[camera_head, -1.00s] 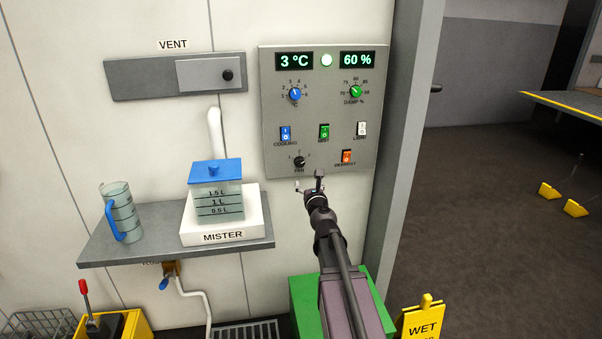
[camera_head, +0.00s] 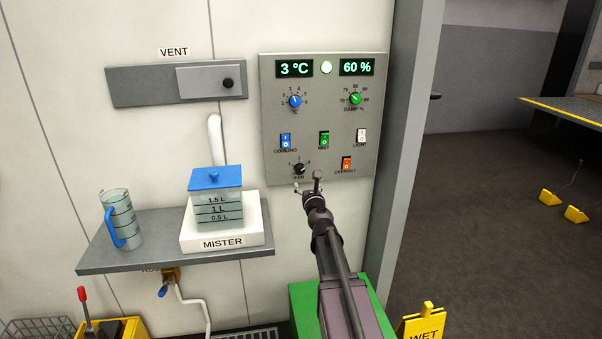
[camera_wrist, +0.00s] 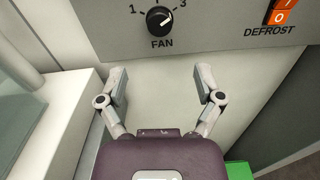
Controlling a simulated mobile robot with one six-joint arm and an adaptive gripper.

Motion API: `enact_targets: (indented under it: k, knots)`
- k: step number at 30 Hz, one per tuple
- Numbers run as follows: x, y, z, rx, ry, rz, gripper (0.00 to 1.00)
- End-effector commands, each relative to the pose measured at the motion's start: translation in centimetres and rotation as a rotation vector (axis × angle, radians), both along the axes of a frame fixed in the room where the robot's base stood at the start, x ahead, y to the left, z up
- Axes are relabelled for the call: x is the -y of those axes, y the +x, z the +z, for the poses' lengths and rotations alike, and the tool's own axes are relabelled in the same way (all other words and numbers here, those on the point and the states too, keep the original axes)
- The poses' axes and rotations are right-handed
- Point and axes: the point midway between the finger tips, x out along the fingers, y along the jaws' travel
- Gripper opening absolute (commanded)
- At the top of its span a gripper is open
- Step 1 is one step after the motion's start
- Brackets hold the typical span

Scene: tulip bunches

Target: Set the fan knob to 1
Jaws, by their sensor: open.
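The fan knob (camera_head: 299,169) is a small black dial with a white pointer, low on the left of the grey control panel (camera_head: 300,120). In the wrist view the knob (camera_wrist: 159,19) is at the top, above the word FAN, with 1 to its left and 3 to its right. Its pointer appears to lean up and right, toward the 3 side; the 2 is outside that view. My gripper (camera_head: 308,182) is open and empty just below the knob. In the wrist view its two fingers (camera_wrist: 160,80) are spread wide, below the label and apart from the knob.
Cooling (camera_head: 285,141), mist (camera_head: 324,139) and light switches (camera_head: 361,136) sit above. The mister (camera_head: 217,198) and a jug (camera_head: 121,218) stand on a shelf (camera_head: 160,249) at the left.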

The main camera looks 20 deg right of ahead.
Motion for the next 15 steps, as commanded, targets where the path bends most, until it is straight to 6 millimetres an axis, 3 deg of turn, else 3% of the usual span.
enact_targets:
  k: [1, 15]
  knots:
    - [0.4, 1.3, 0.0, 0.0, 0.0, 0.0, 0.85]
    - [2.1, 8.0, 0.0, 0.0, 0.0, 0.0, 0.85]
